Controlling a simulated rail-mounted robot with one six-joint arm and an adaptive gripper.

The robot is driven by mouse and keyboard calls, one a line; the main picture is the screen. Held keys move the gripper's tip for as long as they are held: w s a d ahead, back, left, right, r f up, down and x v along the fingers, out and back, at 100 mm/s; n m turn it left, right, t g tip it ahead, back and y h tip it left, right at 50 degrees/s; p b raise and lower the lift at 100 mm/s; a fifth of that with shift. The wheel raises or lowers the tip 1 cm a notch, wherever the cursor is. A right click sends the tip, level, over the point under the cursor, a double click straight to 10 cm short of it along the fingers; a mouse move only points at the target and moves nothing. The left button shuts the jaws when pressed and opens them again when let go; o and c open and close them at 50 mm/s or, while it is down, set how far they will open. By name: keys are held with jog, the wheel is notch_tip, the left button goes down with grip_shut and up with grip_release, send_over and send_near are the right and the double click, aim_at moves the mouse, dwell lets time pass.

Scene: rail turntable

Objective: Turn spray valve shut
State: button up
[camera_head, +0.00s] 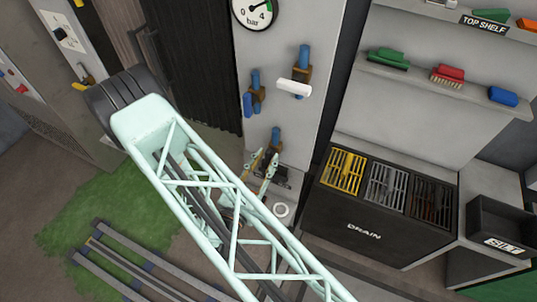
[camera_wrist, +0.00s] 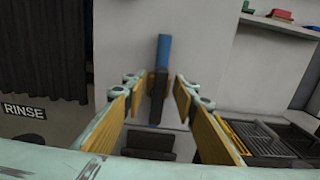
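A grey panel (camera_head: 268,60) carries several valves on blue pipe stubs. The upper right valve (camera_head: 302,72) has a white lever (camera_head: 294,88), and the upper left one has a blue lever (camera_head: 250,103). A lower valve (camera_head: 276,136) is partly hidden behind my gripper (camera_head: 264,168). No label shows which one is the spray valve. In the wrist view, my gripper (camera_wrist: 158,88) is open, with yellow pads either side of a blue pipe (camera_wrist: 164,52) and dark brown valve body (camera_wrist: 156,97). No contact is visible, and the valve's lever cannot be made out.
A pressure gauge (camera_head: 255,12) is above the valves. A drain unit (camera_head: 370,236) with yellow, grey and dark grates stands to the right, below a shelf (camera_head: 430,80) with brushes. A dark curtain (camera_head: 190,60) hangs left. A RINSE sign (camera_wrist: 24,112) shows in the wrist view.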

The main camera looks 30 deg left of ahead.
jog(key=shift+w+a, duration=0.15)
jog(key=shift+w, duration=0.85)
jog(key=shift+c, duration=0.4)
jog(key=c, duration=0.7)
